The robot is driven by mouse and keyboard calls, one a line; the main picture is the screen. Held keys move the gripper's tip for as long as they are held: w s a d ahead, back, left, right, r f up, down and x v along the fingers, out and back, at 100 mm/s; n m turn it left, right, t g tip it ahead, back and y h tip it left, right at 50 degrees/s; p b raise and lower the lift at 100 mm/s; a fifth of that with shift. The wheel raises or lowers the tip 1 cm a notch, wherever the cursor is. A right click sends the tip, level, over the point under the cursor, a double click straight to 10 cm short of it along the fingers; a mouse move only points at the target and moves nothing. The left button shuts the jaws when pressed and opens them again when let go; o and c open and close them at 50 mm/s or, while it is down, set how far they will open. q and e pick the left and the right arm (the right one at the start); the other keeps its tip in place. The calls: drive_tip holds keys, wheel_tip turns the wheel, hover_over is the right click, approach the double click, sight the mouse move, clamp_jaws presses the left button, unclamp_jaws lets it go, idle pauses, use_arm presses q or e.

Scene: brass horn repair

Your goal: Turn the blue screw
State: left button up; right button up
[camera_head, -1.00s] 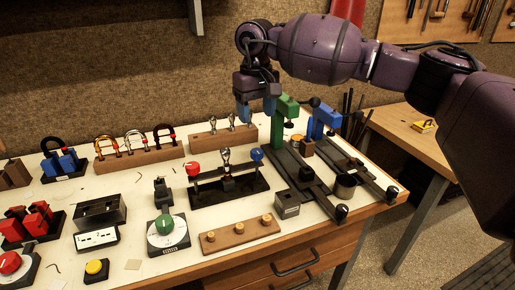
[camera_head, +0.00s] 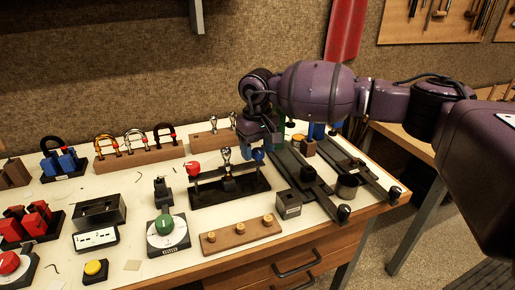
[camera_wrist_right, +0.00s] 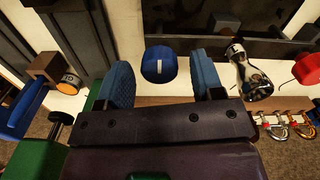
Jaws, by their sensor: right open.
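The blue screw shows in the right wrist view as a round blue head (camera_wrist_right: 160,64) with a white line across it. In the head view it is the blue knob (camera_head: 258,155) at the right end of a black stand (camera_head: 245,190). My right gripper (camera_wrist_right: 162,80) is open, with one blue finger on each side of the screw head in the wrist view. Gaps show between the head and both fingers. In the head view the gripper (camera_head: 258,140) is just above and behind the knob, and its fingers are partly dark. My left gripper is not in view.
A red knob (camera_head: 193,168) and a metal-topped lever (camera_head: 226,157) share the stand. A green clamp (camera_wrist_right: 38,160) is close beside the gripper. A blue clamp (camera_head: 318,131) stands to the right. A padlock rack (camera_head: 140,158) is at the left.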

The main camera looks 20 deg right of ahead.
drive_tip(key=c, duration=0.9)
